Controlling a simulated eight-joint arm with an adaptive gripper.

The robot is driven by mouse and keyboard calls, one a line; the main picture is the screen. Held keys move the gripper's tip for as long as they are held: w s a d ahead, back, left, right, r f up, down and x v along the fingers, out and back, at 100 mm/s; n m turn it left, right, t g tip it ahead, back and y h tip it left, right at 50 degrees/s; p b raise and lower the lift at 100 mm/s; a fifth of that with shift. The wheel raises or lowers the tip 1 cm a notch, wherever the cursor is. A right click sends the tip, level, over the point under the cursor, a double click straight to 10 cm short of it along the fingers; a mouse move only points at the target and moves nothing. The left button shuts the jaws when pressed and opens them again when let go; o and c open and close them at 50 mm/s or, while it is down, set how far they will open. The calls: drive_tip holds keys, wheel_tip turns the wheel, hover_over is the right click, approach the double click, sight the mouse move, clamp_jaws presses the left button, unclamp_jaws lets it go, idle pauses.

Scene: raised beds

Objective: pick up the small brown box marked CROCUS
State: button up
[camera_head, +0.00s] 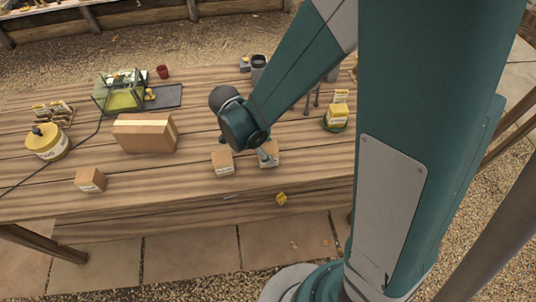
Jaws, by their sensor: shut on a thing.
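Three small brown boxes with pale labels are on the wooden table: one at the front left (90,180), one near the middle (222,163), and one just right of that (274,159). The label print is too small to read, so I cannot tell which is marked CROCUS. My gripper (266,154) reaches down to the right-hand box and is shut on it. Its fingers are partly hidden by my wrist and the box. I cannot tell whether that box is touching the table.
A larger brown box (145,134) and a yellow-lidded tub (46,142) stand at left. A clear-sided case (120,92) and a red cup (162,72) are behind. A yellow item (338,116) stands at right.

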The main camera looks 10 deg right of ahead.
drive_tip(key=shift+r+p, duration=0.8)
drive_tip(key=shift+r, duration=3.3)
